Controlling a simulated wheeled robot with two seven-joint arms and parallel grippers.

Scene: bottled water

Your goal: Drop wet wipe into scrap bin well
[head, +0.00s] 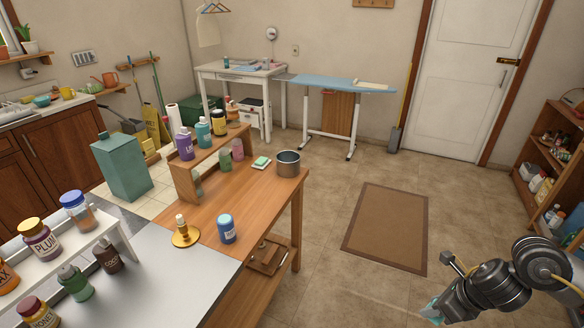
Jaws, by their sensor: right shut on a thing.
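My right gripper (440,308) is low at the lower right, over the floor and well to the right of the wooden table. It is shut on a small pale teal thing, which I take to be the wet wipe (430,313); the picture's lower edge is close below it. An open round metal pot (289,168) stands at the table's far right corner. A tall teal bin (122,172) stands on the floor at the left, behind the table. I cannot tell for certain which of these is the scrap bin. My left gripper is not in view.
The wooden table (240,195) holds a shelf with bottles, a green-and-white item (261,162), a blue-topped jar (227,229) and a brass stand (184,236). A brown mat (386,228) lies on open floor. A wooden shelf unit (553,150) stands at the right.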

